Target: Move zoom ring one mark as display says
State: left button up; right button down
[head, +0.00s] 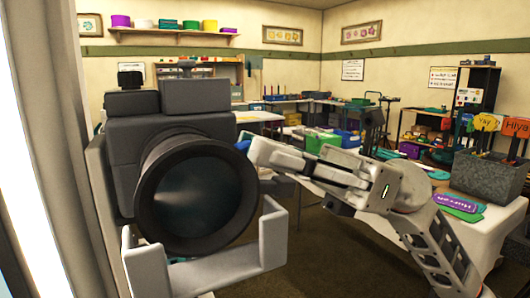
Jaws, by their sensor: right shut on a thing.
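A large dark camera (125,140) faces me at the left, with its wide black lens (195,195) toward me. The zoom ring and its marks cannot be made out; the lens front hides most of the barrel. My right gripper (246,147) reaches in from the right to the upper right side of the lens, with a blue part at its tip. It is shut at the barrel, seemingly on the zoom ring, but the contact is mostly hidden. No readable display shows. My left gripper is not in view.
A pale grey U-shaped bracket (215,278) stands below and around the lens. A pale post (70,150) is close at the left. At the right, a white table (490,232) holds a grey box (488,177) of signs and flat colored pieces. Workbenches and shelves stand behind.

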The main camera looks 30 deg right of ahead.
jog(key=c, duration=2.4)
grip_release()
jog(key=shift+o, duration=0.2)
jog(key=shift+d, duration=0.1)
jog(key=v, duration=1.2)
